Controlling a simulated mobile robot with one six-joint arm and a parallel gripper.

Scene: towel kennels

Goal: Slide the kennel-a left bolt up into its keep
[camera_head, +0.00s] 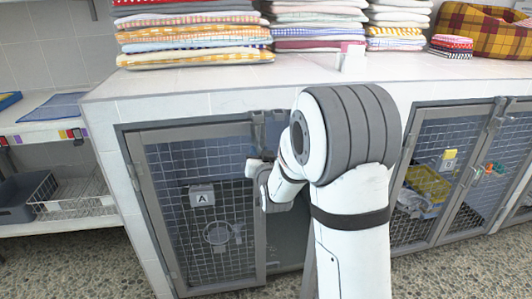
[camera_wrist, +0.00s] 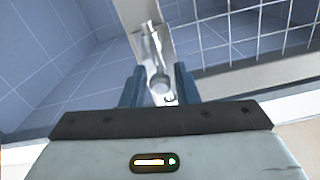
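The kennel A door (camera_head: 210,215) is a wire-mesh panel in a grey frame, with a white plate (camera_head: 202,196) lettered "A". It looks shut, though its right edge is partly hidden by my arm. My gripper (camera_head: 262,172) is at the upper right edge of this door. In the wrist view, a metal bolt with a round knob (camera_wrist: 160,83) sits on a pale upright strip. My gripper's two dark fingers (camera_wrist: 159,88) stand on either side of the knob, with small gaps showing. I cannot tell whether they touch it lower down. The head view hides the bolt behind my gripper and arm.
Folded towels (camera_head: 195,35) are stacked on the white tiled counter (camera_head: 200,85) above the kennels. Another mesh-doored kennel (camera_head: 435,180) holds a yellow basket at the right. A shelf with a wire basket (camera_head: 72,190) stands at the left. Speckled floor lies in front.

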